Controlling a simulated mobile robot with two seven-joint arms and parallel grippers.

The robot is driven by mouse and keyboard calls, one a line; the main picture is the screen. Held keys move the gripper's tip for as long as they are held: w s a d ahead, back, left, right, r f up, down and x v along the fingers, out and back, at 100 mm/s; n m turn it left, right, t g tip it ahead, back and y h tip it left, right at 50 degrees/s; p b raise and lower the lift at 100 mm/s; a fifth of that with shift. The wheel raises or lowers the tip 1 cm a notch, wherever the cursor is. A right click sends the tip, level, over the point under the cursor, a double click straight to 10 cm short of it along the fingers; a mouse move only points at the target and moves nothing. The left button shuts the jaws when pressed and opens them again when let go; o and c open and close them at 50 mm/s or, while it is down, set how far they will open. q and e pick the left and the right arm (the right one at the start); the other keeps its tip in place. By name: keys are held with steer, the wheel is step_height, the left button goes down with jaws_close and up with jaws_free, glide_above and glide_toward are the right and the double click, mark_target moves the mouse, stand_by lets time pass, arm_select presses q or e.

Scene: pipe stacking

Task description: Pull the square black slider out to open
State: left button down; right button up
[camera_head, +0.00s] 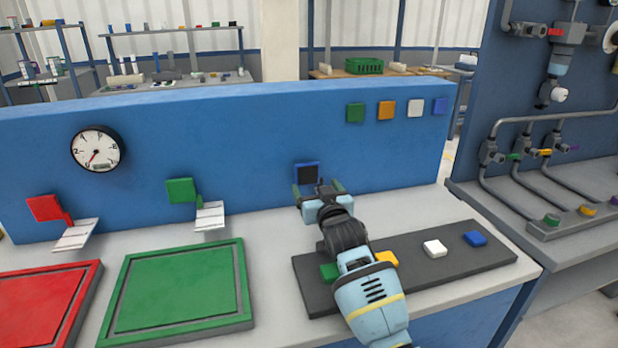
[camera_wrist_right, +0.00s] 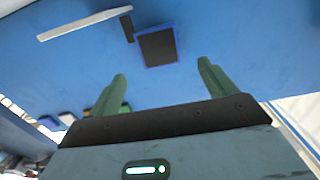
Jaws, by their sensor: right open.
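The square black slider (camera_head: 307,174) with a blue edge sits on the blue upright panel, a little right of its middle. It also shows in the right wrist view (camera_wrist_right: 158,47), ahead of the fingers and between their lines, with a gap to them. My right gripper (camera_head: 318,190) is in front of the slider, its two green fingers apart with nothing between them. The fingers also show in the right wrist view (camera_wrist_right: 163,85). I cannot tell from the head view whether a finger touches the panel. My left gripper is not in view.
A dark strip with green, orange (camera_head: 386,258), white (camera_head: 434,248) and blue (camera_head: 475,239) blocks lies under my right arm. Green (camera_head: 180,285) and red (camera_head: 45,310) trays fill the left of the bench. A gauge (camera_head: 97,148) and red and green flaps are on the panel.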

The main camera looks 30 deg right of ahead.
mark_target(308, 173)
steer(key=shift+b+x, duration=0.5)
steer(key=shift+x, duration=2.95)
steer(key=c, duration=1.4)
